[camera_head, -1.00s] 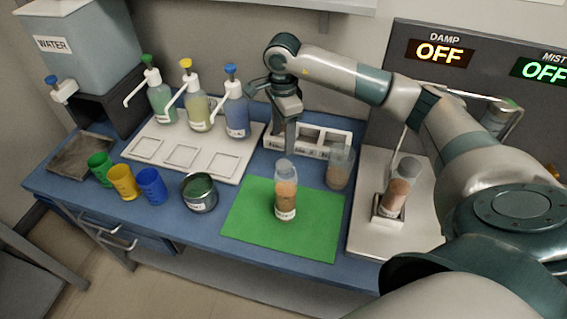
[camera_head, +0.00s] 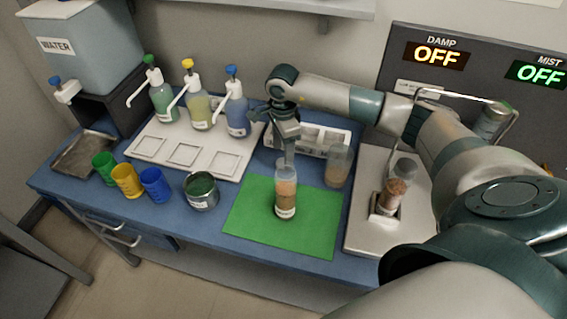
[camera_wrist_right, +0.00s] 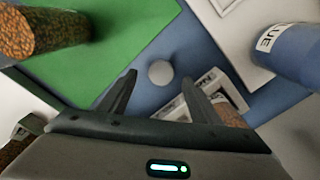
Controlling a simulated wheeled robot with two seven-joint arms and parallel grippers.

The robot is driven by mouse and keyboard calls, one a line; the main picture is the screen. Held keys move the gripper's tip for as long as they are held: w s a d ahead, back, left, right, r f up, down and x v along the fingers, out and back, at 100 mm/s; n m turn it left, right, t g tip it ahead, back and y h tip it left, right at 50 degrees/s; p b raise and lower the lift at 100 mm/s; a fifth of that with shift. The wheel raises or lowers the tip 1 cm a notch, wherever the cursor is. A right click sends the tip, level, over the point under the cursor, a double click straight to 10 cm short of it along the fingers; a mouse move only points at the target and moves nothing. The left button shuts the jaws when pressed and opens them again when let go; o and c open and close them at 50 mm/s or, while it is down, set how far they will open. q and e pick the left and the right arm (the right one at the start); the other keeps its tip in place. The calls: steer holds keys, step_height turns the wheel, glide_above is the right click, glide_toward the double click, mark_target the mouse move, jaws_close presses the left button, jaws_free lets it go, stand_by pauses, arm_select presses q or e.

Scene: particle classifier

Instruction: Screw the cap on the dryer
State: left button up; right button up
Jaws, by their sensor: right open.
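A clear cylinder (camera_head: 286,203) with layered brown contents stands upright on the green mat; it also shows in the right wrist view (camera_wrist_right: 42,32). I cannot read its label, so I cannot tell whether it is the dryer. A small grey round disc (camera_wrist_right: 160,72), which looks like a cap, lies on the blue table beside the mat. My right gripper (camera_head: 289,161) points down just behind the cylinder. In the right wrist view its two fingers (camera_wrist_right: 158,88) are apart and empty, with the disc beyond and between their tips. The disc is hidden in the head view. My left gripper is not in view.
A white rack (camera_head: 325,140) stands close behind my right gripper. A clear cup (camera_head: 338,166) is at the mat's back right. Another filled cylinder (camera_head: 392,196) stands on the right platform. Pump bottles (camera_head: 236,116) and a dark jar (camera_head: 201,192) are left. The mat's front (camera_head: 250,236) is clear.

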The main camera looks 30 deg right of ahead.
mark_target(283, 158)
step_height(283, 158, down, 3)
steer(key=shift+d+p, duration=0.1)
steer(key=shift+p, duration=0.7)
steer(key=shift+w+f, duration=0.1)
steer(key=shift+f, duration=0.55)
steer(key=c, duration=1.2)
steer(key=shift+r, duration=0.15)
